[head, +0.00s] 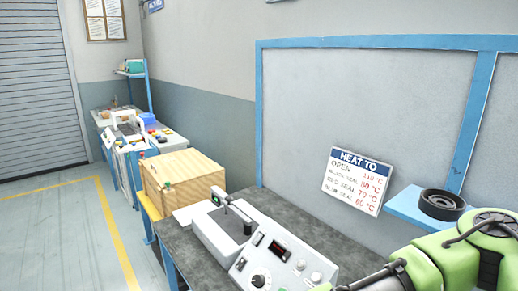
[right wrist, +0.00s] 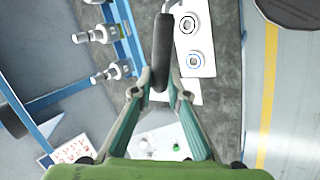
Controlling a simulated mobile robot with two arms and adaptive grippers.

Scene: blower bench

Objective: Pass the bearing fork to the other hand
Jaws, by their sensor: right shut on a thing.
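The bearing fork (right wrist: 162,52) shows in the right wrist view as a dark, rod-like handle with a bent metal part at its top end, cut off by the frame edge. My right gripper (right wrist: 161,80) is shut on the dark handle, with one green finger on each side of it. The fork's far end is out of view. In the head view, part of my green arm is at the lower right, but neither gripper nor the fork shows there. My left gripper is in neither view.
A grey bench (head: 175,246) carries a heater unit with knobs (head: 283,262). A wooden box (head: 183,180) stands beyond it. A blue shelf (head: 406,207) holds a black ring (head: 441,204). A white plate with round fittings (right wrist: 205,75) lies below the right gripper.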

